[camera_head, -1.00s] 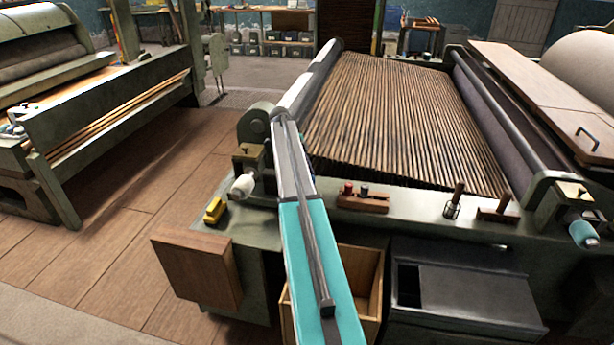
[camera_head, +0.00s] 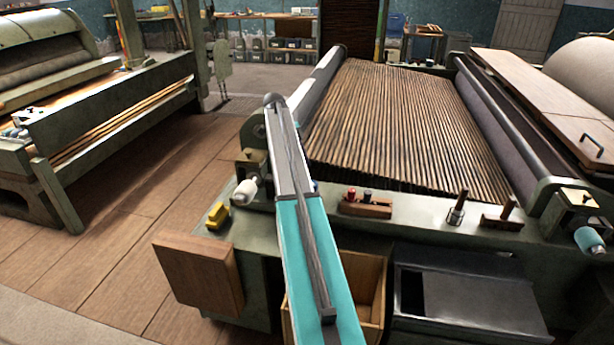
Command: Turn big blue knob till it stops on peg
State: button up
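A light blue knob (camera_head: 590,240) sits at the front right corner of the machine, near the right picture edge. A small bracket with a yellowish top (camera_head: 577,198) is just behind it. I cannot make out a stop peg there. My arm (camera_head: 305,230), teal and grey, reaches from the bottom middle up to the machine's left side, far from the blue knob. My gripper is not visible; the arm's far end is a dark rounded joint.
A white knob (camera_head: 245,192) and a yellow block (camera_head: 217,215) are at the machine's front left. A wooden block with red and dark knobs (camera_head: 365,205) and two upright handled tools stand on the front ledge. An open wooden drawer (camera_head: 368,275) and dark box (camera_head: 465,300) are below. Floor at left is clear.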

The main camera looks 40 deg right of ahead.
jog(key=v, duration=0.6)
jog(key=shift+w+r, duration=0.2)
jog(key=shift+r, duration=0.1)
jog(key=shift+a, duration=0.1)
